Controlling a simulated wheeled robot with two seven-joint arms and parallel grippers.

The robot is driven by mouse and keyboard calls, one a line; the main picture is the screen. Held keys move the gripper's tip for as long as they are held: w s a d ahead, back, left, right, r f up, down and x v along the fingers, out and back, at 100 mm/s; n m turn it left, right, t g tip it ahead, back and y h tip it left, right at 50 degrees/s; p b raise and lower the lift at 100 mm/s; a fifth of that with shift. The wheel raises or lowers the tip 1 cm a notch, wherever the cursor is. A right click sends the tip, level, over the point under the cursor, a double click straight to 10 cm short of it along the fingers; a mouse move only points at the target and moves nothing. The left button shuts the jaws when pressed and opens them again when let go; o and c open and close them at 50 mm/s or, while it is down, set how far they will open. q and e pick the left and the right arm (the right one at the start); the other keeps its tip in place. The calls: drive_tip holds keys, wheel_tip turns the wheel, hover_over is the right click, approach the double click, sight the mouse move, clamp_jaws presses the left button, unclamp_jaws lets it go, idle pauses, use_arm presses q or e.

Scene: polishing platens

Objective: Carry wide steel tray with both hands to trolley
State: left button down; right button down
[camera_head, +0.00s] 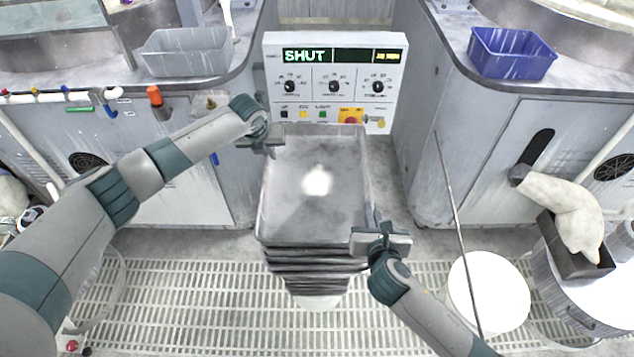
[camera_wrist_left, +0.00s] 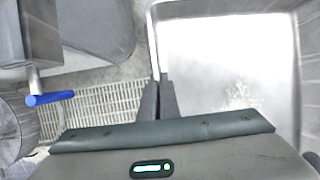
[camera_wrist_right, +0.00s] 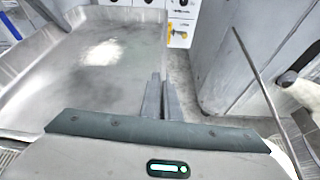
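The wide steel tray (camera_head: 315,215) is a shallow grey box with raised walls, in the middle of the head view, with a bright glare on its floor. Its floor also shows in the left wrist view (camera_wrist_left: 215,60) and the right wrist view (camera_wrist_right: 90,85). My left gripper (camera_head: 268,140) is at its far left wall, fingers closed on the rim (camera_wrist_left: 160,97). My right gripper (camera_head: 376,228) is at its near right wall, fingers closed on the rim (camera_wrist_right: 161,98). The tray looks empty and about level. I cannot identify a trolley.
A dark layered stack (camera_head: 315,268) shows below the tray's near edge. A control panel (camera_head: 335,75) reading SHUT stands behind. Grey cabinets flank the tray, bearing a grey bin (camera_head: 188,52) and blue bin (camera_head: 511,53). A white bucket (camera_head: 488,295) stands right on the grated floor (camera_head: 190,300).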

use_arm(q)
drive_tip(key=shift+w+r, duration=0.15)
drive_tip(key=shift+r, duration=0.05)
use_arm(e)
drive_tip(key=shift+r, duration=0.25)
